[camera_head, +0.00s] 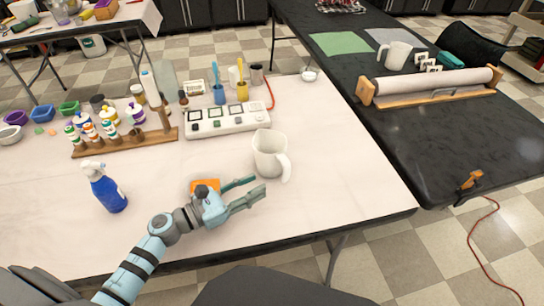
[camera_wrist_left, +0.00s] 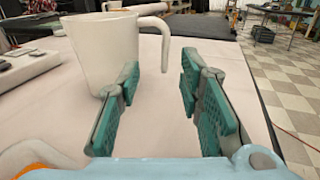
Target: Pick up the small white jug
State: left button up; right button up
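A small white jug (camera_head: 270,152) stands upright on the white-topped table, its handle on the right side. In the left wrist view the jug (camera_wrist_left: 103,52) is at the upper left, with its handle curving right above the space between the fingers. My left gripper (camera_head: 258,188) is open and empty, just in front of the jug and low over the table. Its green fingers (camera_wrist_left: 160,78) are spread apart; the left one is close to the jug's lower side, and I cannot tell whether it touches. My right gripper is not in view.
Behind the small jug is a white device (camera_head: 227,120) with small screens. A blue spray bottle (camera_head: 104,187) and an orange object (camera_head: 205,185) are left of my gripper. The table's right part is clear.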

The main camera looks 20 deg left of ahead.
aim_at(286, 180)
pick_arm(q)
jog(key=x, duration=1)
jog(key=shift+d+f, duration=0.15)
jog(key=shift+d, duration=0.35)
jog(key=shift+s, duration=0.1)
grip_shut()
